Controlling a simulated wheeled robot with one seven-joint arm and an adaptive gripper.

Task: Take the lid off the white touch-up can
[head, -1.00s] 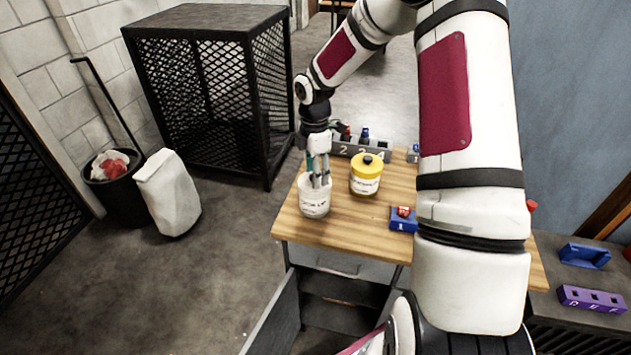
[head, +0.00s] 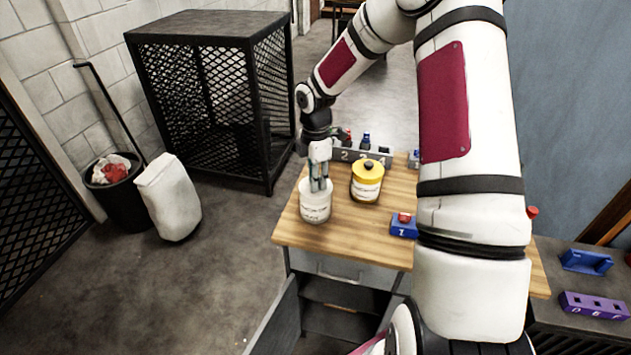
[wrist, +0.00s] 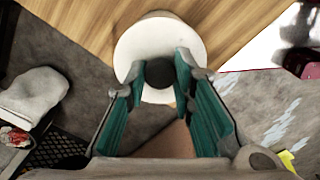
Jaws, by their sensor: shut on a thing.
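The white touch-up can (head: 315,210) stands on the wooden worktop near its left edge. Its round white lid (wrist: 129,49) with a dark knob (wrist: 159,73) faces the camera in the wrist view. My gripper (head: 320,189) reaches down from above onto the can. In the wrist view its teal-padded fingers are on either side of the knob, shut on it. The head view does not show clearly whether there is a gap between lid and can.
A yellow-lidded can (head: 367,183) stands close to the right of the white can. A numbered grey rack (head: 361,156) is behind it, and a blue block with a red piece (head: 404,225) is nearer the front. A mesh cage (head: 215,95) and white sack (head: 168,197) stand on the floor leftward.

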